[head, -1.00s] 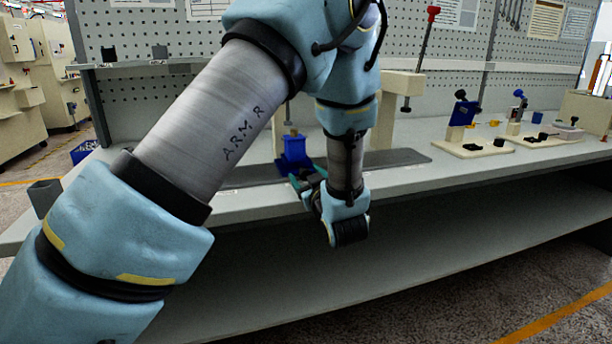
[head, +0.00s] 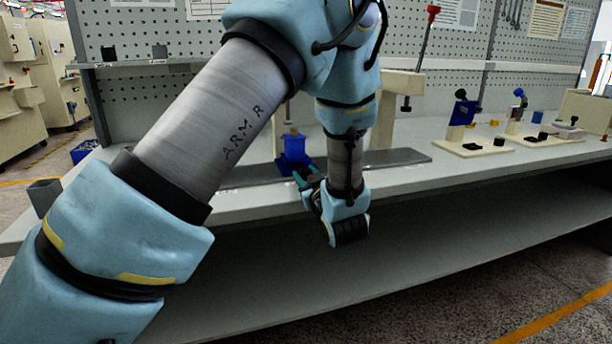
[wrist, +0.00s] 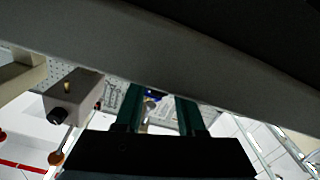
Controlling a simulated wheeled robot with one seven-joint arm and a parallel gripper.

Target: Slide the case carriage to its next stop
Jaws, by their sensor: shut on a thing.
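The blue case carriage (head: 294,153), with a brass-coloured piece on top, stands upright on a long dark grey rail (head: 400,157) on the bench. My gripper (head: 306,177) is low at the carriage's front side, its green fingers reaching to the blue base. It is shut on the carriage, though my arm and wrist hide part of the contact. In the wrist view the two green fingers (wrist: 160,115) show a gap between them, and their tips pass behind a grey bar (wrist: 200,80). What lies between the tips is not clear there.
A beige frame with a red-topped rod (head: 430,40) stands behind my arm. Beige fixtures with blue parts (head: 470,145) stand on the bench to the right. A pegboard (head: 240,105) backs the bench. The rail right of my wrist looks clear.

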